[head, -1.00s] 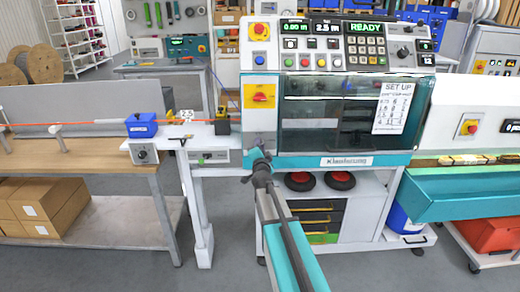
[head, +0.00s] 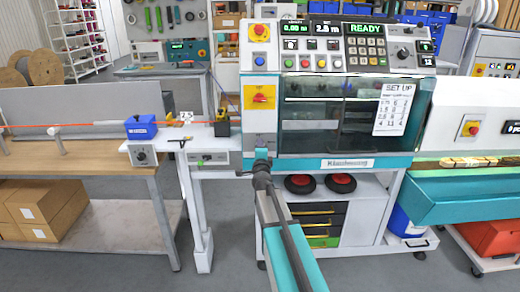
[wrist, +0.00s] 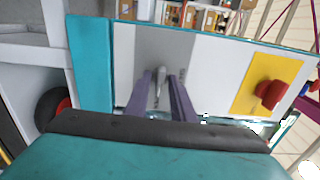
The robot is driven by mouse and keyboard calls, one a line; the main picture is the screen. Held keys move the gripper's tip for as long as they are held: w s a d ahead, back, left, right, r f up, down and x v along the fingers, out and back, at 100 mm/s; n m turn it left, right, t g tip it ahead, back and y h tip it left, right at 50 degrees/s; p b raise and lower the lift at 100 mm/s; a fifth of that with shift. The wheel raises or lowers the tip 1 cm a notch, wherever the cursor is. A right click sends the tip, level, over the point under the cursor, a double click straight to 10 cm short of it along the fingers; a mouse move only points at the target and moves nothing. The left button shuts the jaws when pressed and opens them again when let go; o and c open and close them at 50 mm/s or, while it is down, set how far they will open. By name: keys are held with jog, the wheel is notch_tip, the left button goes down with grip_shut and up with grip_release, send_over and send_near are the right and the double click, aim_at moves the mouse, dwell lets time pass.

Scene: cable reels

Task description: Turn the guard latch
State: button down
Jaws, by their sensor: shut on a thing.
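The guard latch (wrist: 161,76) is a small grey lever on the grey strip of the machine's front panel, left of the clear guard window (head: 330,110) in the head view. In the wrist view it stands between the two fingers of my gripper (wrist: 158,90). My gripper is shut on it. In the head view my gripper (head: 262,155) is against the lower left of the machine front and hides the latch. The guard window is down over the dark work space.
A red knob on a yellow plate (head: 260,96) sits just above my gripper. A cable line with a blue unit (head: 140,127) runs at left. A teal tray (head: 470,190) juts out at right.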

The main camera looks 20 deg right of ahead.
jog(key=c, duration=1.8)
grip_release()
jog(key=shift+c, duration=0.2)
jog(key=shift+s, duration=0.2)
jog(key=v, duration=1.3)
jog(key=shift+s+p, duration=0.25)
jog(key=shift+p, duration=0.15)
jog(key=shift+a+f, duration=0.1)
